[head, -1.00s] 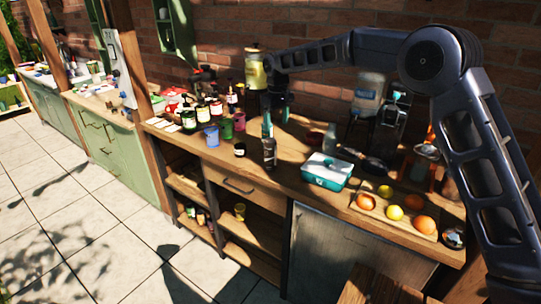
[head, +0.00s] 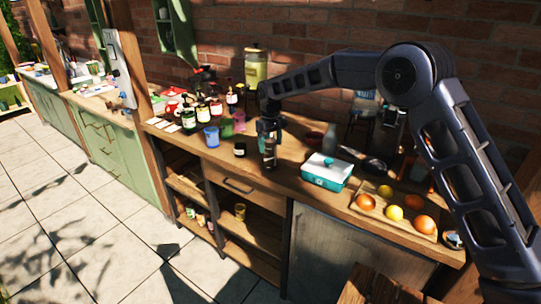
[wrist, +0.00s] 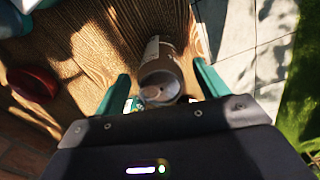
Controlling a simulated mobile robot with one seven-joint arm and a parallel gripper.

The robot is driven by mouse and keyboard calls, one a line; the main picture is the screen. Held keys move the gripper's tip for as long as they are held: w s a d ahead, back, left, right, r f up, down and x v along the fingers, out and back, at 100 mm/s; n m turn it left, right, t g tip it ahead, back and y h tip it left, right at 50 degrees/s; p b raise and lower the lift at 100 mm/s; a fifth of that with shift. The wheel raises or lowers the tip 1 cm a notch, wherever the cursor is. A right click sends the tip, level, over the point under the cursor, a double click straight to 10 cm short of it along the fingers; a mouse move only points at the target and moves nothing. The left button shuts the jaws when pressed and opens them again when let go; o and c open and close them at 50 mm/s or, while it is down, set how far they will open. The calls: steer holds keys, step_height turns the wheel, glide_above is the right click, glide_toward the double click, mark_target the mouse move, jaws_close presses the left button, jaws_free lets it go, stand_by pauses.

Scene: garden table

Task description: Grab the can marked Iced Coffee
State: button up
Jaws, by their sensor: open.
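A brownish can (head: 269,160) stands upright near the front edge of the wooden counter (head: 285,176). In the wrist view, the can (wrist: 160,72) shows its round top and part of a pale label; I cannot read the marking. My gripper (head: 269,138) is above and around the can's upper part in the head view. In the wrist view, my gripper (wrist: 163,76) is open, with one teal finger on each side of the can.
A teal and white box (head: 327,172) stands right of the can. A small dark jar (head: 239,149) and a blue cup (head: 211,137) are to its left. A tray of fruit (head: 376,217) lies farther right. In the wrist view, a red round thing (wrist: 35,84) is at left.

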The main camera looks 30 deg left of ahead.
step_height(320, 180, down, 3)
steer(key=shift+r, duration=0.15)
steer(key=c, duration=1.2)
